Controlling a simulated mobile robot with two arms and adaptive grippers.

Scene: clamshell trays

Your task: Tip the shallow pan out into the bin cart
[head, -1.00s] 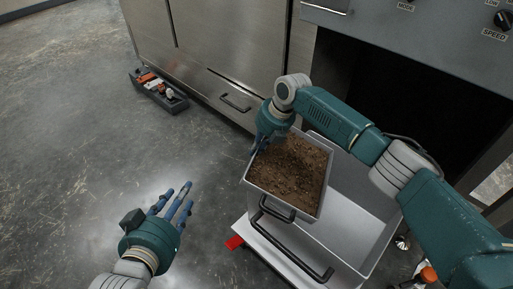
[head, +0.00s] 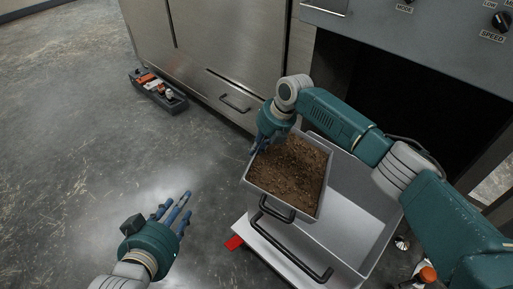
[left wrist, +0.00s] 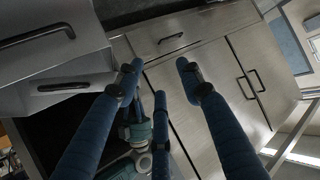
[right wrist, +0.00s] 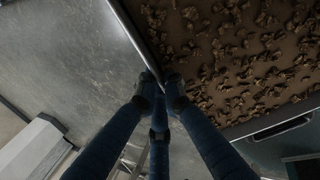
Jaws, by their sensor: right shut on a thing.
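The shallow pan (head: 318,205) is a grey metal tray with a black front handle, filled with brown, crumbly soil-like matter (head: 287,171). It is held above the left part of the bin cart (head: 350,226), a grey open box on a white base, and looks about level. My right gripper (head: 259,146) is shut on the pan's far left rim; the right wrist view shows the fingertips (right wrist: 160,82) pinching that rim. My left gripper (head: 178,207) is open and empty over the floor, left of the pan. In the left wrist view its fingers (left wrist: 160,75) are spread.
A steel cabinet (head: 205,55) stands behind, with a dark opening (head: 415,95) under a control panel to its right. A tool tray (head: 158,92) lies on the floor by the cabinet. Bare floor (head: 80,150) is free on the left.

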